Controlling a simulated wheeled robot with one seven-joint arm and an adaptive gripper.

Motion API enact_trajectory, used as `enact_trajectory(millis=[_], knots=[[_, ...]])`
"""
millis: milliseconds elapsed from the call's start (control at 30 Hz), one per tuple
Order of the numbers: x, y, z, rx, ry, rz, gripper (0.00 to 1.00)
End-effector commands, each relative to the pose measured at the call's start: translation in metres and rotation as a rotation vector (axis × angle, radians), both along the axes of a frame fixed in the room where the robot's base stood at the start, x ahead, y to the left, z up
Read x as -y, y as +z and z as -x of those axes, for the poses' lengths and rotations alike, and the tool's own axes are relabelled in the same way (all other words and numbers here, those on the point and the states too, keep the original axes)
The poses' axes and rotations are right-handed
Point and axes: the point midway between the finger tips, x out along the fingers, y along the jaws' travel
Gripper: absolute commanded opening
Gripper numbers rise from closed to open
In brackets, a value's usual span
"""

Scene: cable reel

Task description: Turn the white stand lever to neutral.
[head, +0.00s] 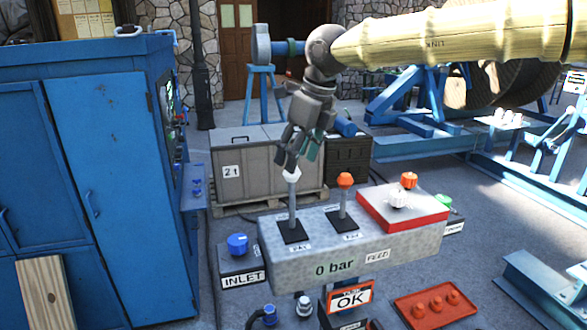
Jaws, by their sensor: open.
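The white stand lever (292,200) rises from a black plate at the left of the grey control stand (320,250). Its white knob is on top and its shaft looks nearly upright in the picture. My gripper (287,161) points down from the upper right. Its fingers are open, right at or just above the white knob. I cannot tell whether they touch the knob. The fingers overlap the area just above the knob. The small label below the lever is too small to read surely.
An orange-knobbed lever (344,198) stands close on the right. Further right is a red-edged box (402,208) with white and orange knobs. A blue inlet knob (237,243) sits left. A blue cabinet (120,170) fills the left. A grey crate (265,175) stands behind.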

Motion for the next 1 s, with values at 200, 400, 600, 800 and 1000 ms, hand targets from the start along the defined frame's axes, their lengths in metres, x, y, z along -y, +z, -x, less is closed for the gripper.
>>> enact_trajectory(millis=[200, 400, 600, 800, 1000], knots=[[0.010, 0.036, 0.006, 0.001, -0.001, 0.000, 0.57], [0.015, 0.055, 0.010, 0.000, -0.002, 0.000, 0.57], [0.016, 0.060, 0.011, 0.000, -0.001, 0.000, 0.57], [0.016, 0.060, 0.011, -0.001, -0.001, 0.001, 0.57], [0.020, 0.034, 0.012, -0.031, -0.030, 0.009, 0.57]])
